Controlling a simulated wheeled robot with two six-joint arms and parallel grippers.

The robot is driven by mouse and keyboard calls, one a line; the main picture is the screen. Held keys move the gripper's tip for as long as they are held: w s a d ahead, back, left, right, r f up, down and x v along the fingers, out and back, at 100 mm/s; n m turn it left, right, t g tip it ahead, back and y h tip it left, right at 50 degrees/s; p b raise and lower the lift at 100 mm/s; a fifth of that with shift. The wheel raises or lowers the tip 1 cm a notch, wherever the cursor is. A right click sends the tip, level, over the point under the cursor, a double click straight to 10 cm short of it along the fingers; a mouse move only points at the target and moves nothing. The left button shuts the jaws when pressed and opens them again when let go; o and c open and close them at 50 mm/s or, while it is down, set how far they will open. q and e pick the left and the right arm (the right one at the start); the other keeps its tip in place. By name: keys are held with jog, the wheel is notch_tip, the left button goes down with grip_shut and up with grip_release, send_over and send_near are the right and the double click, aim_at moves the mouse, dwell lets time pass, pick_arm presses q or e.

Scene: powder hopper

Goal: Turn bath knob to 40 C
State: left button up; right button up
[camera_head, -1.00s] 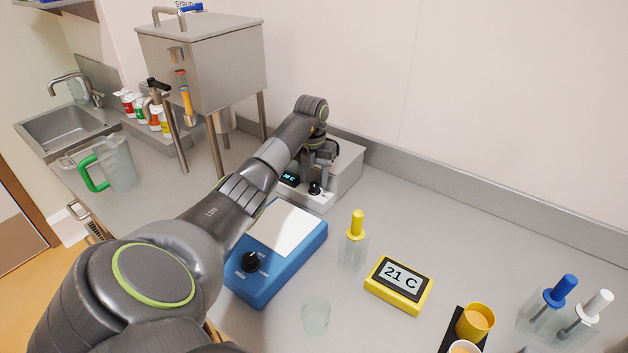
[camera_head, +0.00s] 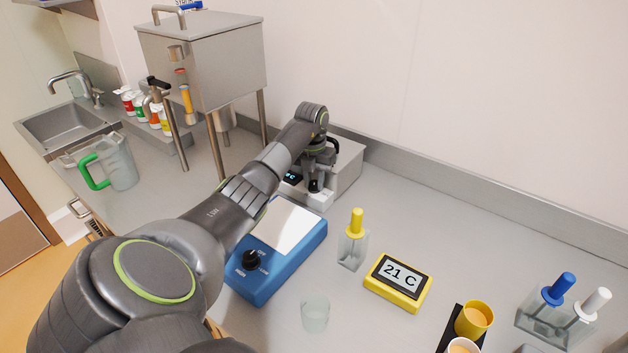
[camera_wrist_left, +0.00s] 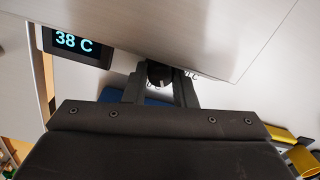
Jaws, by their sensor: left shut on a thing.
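The bath is a low steel box (camera_head: 347,178) against the back wall, with a dark display (camera_head: 291,176) on its front. In the left wrist view the display (camera_wrist_left: 75,42) reads 38 C. The black bath knob (camera_wrist_left: 158,74) sits between the two fingers of my left gripper (camera_wrist_left: 160,88), which is shut on it. In the head view my left gripper (camera_head: 315,184) points down at the bath's front ledge and mostly hides the knob. My right gripper is not in view.
A blue device (camera_head: 272,262) with its own black knob lies under my left forearm. A yellow 21 C thermometer (camera_head: 398,284), a yellow-capped bottle (camera_head: 354,245) and a clear beaker (camera_head: 315,315) stand in front. A steel hopper (camera_head: 205,60) stands on legs left of the bath.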

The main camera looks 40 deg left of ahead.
pick_arm(q)
jog(key=m+b, duration=0.3)
jog(key=shift+f, duration=0.15)
jog(key=shift+m+b, duration=0.85)
jog(key=shift+m, duration=0.65)
jog(key=shift+r, duration=0.2)
jog(key=o, duration=1)
